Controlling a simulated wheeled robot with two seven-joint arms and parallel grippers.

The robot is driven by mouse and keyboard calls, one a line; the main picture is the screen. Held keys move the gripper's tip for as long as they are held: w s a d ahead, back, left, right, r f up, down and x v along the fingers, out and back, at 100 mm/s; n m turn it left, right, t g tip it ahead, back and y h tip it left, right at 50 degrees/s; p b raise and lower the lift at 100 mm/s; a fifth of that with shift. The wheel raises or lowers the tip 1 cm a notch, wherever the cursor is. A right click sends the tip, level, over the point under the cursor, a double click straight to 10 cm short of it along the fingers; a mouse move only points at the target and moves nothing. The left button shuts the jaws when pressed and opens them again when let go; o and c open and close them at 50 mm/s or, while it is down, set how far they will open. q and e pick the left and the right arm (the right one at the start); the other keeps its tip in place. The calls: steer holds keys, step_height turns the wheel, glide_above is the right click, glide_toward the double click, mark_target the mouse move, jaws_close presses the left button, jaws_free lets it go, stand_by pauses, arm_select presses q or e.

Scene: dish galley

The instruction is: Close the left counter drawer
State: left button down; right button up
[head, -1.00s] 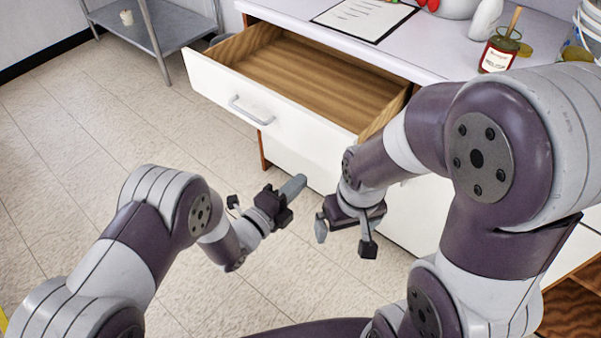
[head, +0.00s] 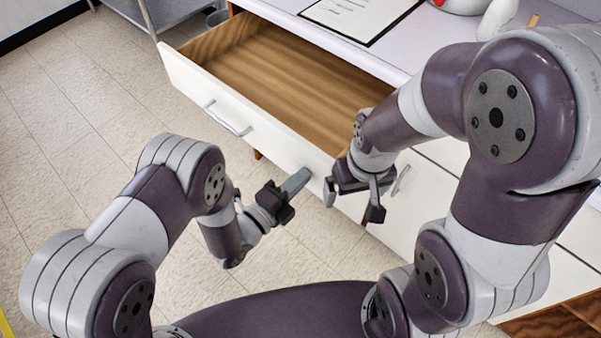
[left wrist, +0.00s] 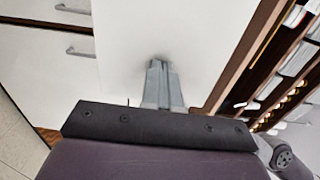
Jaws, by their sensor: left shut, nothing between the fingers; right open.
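The left counter drawer stands wide open and empty in the head view, with a white front (head: 185,80), a wooden inside (head: 290,75) and a grey bar handle (head: 228,118). My left gripper (head: 297,180) is shut and empty, close to the lower right part of the drawer front; I cannot tell whether it touches. In the left wrist view its closed fingers (left wrist: 160,80) point at a plain white panel (left wrist: 150,30), with a small shadow at the tips. My right gripper (head: 355,198) is open and empty by the drawer's right end, and its arm hides that corner.
The counter top (head: 395,55) holds a clipboard (head: 355,12). A grey metal shelf (head: 165,10) stands at the back left. Open shelves with several items (left wrist: 285,80) show at right in the left wrist view. The floor (head: 60,120) at left is clear.

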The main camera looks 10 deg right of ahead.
arm_select(q)
steer(key=b+x, duration=0.3)
steer(key=x, duration=0.3)
steer(key=b+x, duration=0.4)
steer(key=x, duration=0.3)
steer(key=b+x, duration=0.3)
steer(key=x, duration=0.4)
steer(key=shift+f+b, duration=0.3)
steer(key=shift+f, duration=0.1)
steer(key=b+x, duration=0.1)
steer(key=x, duration=0.2)
steer(key=b+x, duration=0.2)
steer(key=x, duration=0.2)
steer(key=shift+w+d+r, duration=0.15)
steer(key=shift+d+r, duration=0.1)
steer(key=shift+w+d+r, duration=0.1)
steer(key=shift+d+r, duration=0.05)
steer(key=shift+r, duration=0.3)
